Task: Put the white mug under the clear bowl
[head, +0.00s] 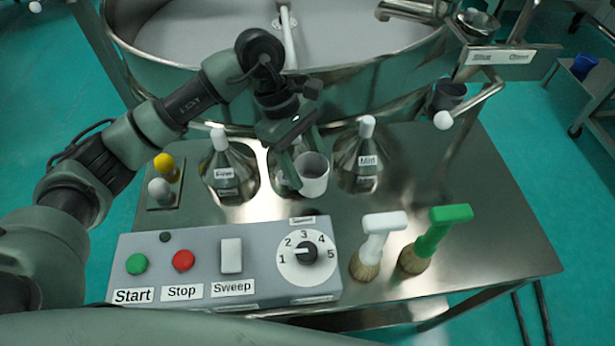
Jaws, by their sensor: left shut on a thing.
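The white mug (314,182) is held in my left gripper (301,155), whose fingers are shut on its side. The mug is near the middle of the steel table, between two conical flasks, its opening facing up. I cannot tell for sure whether its base touches the table. A small shiny bowl (478,21), perhaps the clear bowl, is at the upper right above a label plate; the plate's words are too small to read surely. My right gripper is not in view.
A large steel sieve drum (160,52) stands behind the table. A dark grey cup (447,96) is at the right, near a white-knobbed lever (443,120). Flasks (228,168) (361,160), a control box (205,266) and two brushes (375,245) (430,240) occupy the table. Its right side is clear.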

